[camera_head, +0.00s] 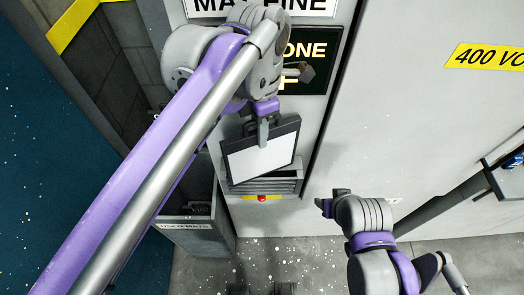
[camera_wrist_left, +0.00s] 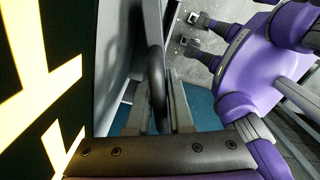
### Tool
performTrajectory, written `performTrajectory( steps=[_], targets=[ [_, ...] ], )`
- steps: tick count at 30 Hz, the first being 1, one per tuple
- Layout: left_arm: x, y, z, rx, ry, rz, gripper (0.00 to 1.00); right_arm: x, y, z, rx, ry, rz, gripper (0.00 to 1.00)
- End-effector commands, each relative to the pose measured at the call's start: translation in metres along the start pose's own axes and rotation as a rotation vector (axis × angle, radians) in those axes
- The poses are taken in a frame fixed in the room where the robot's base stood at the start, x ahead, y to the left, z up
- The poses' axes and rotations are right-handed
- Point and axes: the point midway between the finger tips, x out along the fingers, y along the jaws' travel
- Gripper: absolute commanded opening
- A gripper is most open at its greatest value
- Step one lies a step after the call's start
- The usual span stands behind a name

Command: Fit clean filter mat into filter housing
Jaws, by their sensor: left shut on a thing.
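The clean filter mat (camera_head: 262,158) is a white pad in a dark frame. It is slightly tilted in the picture, in front of the machine's grey panel. My left gripper (camera_head: 263,132) is shut on its top edge. In the left wrist view, the fingers (camera_wrist_left: 165,95) close around a dark, rounded edge of it. The filter housing (camera_head: 264,184) is the slatted grey part just below and behind the mat. The mat hides its upper part, and I cannot tell whether they touch. My right gripper (camera_head: 326,207) is low on the right, with its jaw gap unclear.
A grey bin (camera_head: 195,238) labelled for used mats stands below left of the housing. A red button (camera_head: 262,198) on a yellow plate sits under the slats. A dark sign (camera_head: 306,55) is above right. Speckled floor (camera_head: 270,262) lies open below.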

Motion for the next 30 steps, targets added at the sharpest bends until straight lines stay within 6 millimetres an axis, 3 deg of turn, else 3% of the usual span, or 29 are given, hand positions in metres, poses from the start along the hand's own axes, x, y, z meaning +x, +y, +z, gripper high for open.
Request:
performTrajectory(
  steps=[30],
  targets=[
    [-0.0055, -0.003, -0.0012, 0.001, 0.0, -0.001, 0.0, 0.0014, 0.0, 0.0017, 0.0, -0.002, 0.0, 0.55]
  ],
)
